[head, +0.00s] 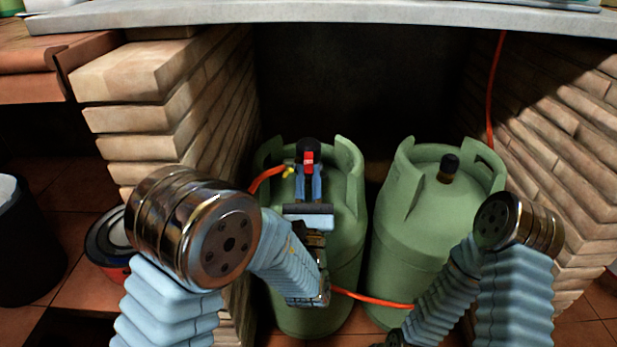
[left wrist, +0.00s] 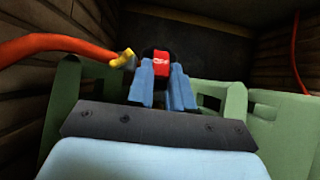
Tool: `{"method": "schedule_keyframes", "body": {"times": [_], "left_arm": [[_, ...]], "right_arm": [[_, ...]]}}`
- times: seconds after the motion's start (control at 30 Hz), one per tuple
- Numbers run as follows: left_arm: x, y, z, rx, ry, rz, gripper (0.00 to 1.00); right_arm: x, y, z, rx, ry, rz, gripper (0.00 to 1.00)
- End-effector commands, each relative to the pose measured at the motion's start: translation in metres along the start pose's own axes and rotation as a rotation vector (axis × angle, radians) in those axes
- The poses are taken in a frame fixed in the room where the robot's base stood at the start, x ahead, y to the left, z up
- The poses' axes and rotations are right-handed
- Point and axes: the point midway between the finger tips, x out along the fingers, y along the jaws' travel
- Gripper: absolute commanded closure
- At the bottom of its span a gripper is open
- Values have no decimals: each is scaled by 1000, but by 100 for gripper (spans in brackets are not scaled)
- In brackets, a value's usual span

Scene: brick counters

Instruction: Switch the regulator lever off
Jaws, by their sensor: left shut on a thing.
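The regulator (head: 309,146) is a black round cap with a red lever (head: 309,162) on its front, on top of the left green gas cylinder (head: 345,205). In the left wrist view, the red lever (left wrist: 162,64) carries white lettering that looks like "OFF". My left gripper (head: 309,178) is at the regulator, with its two blue fingers on either side of the red lever; they also show in the left wrist view (left wrist: 162,88). It is shut on the lever; the exact contact is partly hidden by the fingers. My right forearm shows at the lower right, but its gripper is out of view.
A second green cylinder (head: 415,240) with a black valve cap (head: 449,168) stands to the right. An orange hose (head: 375,300) runs between the cylinders, and a yellow fitting (head: 289,171) joins the regulator. Brick walls flank both sides, and a grey countertop (head: 330,14) hangs above.

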Motion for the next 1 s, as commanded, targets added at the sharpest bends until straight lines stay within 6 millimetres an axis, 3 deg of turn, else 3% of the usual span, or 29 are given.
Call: {"method": "schedule_keyframes", "body": {"times": [0.53,0.57,0.7,1.0], "left_arm": [[0,1,-2,2,-22,2,100],[0,1,-2,2,-22,2,75],[0,1,-2,2,-22,2,53],[1,1,-1,2,-23,3,53]], "right_arm": [[0,0,0,0,0,0,57],[0,0,0,0,0,0,57],[0,0,0,0,0,0,57],[0,0,0,0,0,0,57]]}}
